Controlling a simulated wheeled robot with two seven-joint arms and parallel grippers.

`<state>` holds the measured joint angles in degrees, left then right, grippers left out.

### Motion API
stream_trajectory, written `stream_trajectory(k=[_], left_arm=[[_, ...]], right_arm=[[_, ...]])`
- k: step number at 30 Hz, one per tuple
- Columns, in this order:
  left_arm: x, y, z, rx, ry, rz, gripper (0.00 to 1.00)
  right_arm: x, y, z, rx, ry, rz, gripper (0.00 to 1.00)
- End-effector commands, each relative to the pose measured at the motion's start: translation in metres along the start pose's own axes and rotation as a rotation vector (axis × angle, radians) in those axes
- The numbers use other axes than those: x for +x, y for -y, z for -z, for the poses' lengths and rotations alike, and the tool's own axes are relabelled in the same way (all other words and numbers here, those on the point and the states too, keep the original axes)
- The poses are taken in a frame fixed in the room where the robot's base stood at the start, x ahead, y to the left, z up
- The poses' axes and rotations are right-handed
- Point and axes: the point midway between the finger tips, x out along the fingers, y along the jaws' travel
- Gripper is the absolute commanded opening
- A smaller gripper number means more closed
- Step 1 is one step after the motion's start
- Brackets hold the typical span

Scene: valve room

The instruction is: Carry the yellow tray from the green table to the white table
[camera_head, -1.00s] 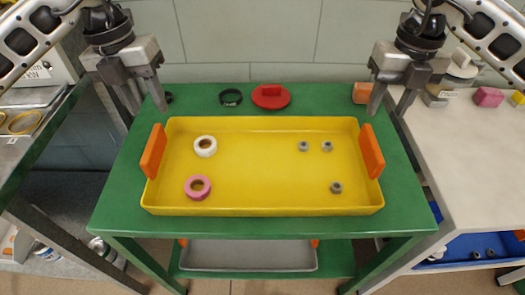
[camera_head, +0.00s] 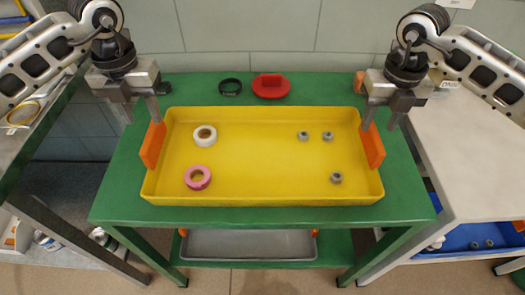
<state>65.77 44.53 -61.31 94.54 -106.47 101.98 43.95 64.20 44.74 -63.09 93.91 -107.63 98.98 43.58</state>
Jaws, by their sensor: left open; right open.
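The yellow tray (camera_head: 260,170) lies flat on the green table (camera_head: 260,216). It has an orange handle at its left end (camera_head: 152,146) and another at its right end (camera_head: 373,146). A white tape roll (camera_head: 205,135), a pink tape roll (camera_head: 197,177) and several grey nuts (camera_head: 336,177) lie in it. My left gripper (camera_head: 143,115) is open, just above the left handle. My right gripper (camera_head: 379,122) is open at the top of the right handle; whether its fingers straddle or touch the handle I cannot tell. The white table (camera_head: 475,150) stands to the right.
A black ring (camera_head: 230,87) and a red object (camera_head: 271,86) lie behind the tray. An orange object (camera_head: 359,82) is partly hidden by my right gripper. A grey tray (camera_head: 248,244) sits on the lower shelf. The white table's visible top is mostly clear.

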Motion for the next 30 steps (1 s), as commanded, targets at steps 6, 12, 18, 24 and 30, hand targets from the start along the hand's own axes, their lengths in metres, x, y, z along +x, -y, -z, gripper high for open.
stream_trajectory(k=[6,12,18,24,30], left_arm=[[0.044,0.0,0.001,0.0,-0.004,0.0,0.42],[0.069,0.0,0.0,0.0,-0.002,0.0,0.42],[0.079,0.0,0.0,0.0,-0.001,0.0,0.42],[0.08,0.0,0.0,0.0,0.0,0.0,0.42],[0.079,0.0,0.0,0.0,0.0,0.0,0.06]], right_arm=[[0.044,-0.001,0.001,-0.001,-0.004,0.0,0.42],[0.069,-0.001,0.0,0.0,-0.002,0.0,0.42],[0.079,-0.001,0.0,-0.002,0.001,0.0,0.42],[0.08,-0.001,0.0,-0.002,0.001,0.0,0.42],[0.079,-0.001,0.0,-0.002,0.001,-0.001,0.06]])
